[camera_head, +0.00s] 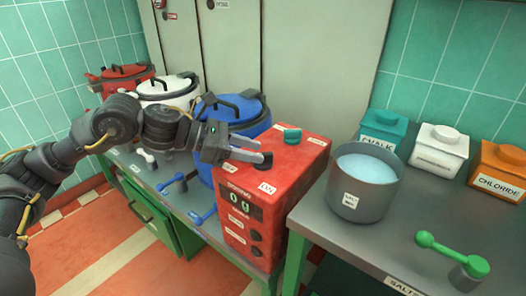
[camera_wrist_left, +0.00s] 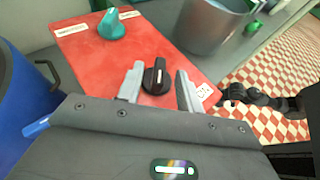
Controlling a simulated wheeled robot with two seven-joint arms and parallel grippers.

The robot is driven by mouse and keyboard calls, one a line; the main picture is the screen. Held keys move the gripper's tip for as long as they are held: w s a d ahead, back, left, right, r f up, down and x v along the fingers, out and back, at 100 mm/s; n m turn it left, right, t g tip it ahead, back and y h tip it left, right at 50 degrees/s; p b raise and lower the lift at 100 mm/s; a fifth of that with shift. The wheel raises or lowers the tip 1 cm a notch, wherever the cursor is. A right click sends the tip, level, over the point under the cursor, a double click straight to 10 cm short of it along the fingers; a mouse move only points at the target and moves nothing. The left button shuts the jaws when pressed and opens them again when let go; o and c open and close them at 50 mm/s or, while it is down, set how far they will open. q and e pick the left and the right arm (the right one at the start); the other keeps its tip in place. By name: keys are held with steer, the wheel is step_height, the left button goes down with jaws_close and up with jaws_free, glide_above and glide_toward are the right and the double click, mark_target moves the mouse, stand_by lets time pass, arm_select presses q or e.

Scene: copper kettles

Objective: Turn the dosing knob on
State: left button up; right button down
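My left gripper (camera_head: 250,150) is over the box top. In the left wrist view, its two fingers (camera_wrist_left: 159,90) are apart, with the black knob (camera_wrist_left: 157,76) between them and small gaps visible. The teal knob (camera_wrist_left: 111,24) is further back. A dark jointed part (camera_wrist_left: 250,97), seemingly my right arm, shows there; its fingers are unclear.
A blue kettle (camera_head: 238,112) stands close behind my left gripper, with white (camera_head: 168,92) and red (camera_head: 122,77) ones further left. A grey pot (camera_head: 362,190) of pale contents stands right of the box. Teal, white and orange canisters (camera_head: 500,170) line the back.

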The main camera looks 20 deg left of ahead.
mark_target(262, 153)
arm_select(q)
steer(key=shift+x, duration=1.65)
jaws_close()
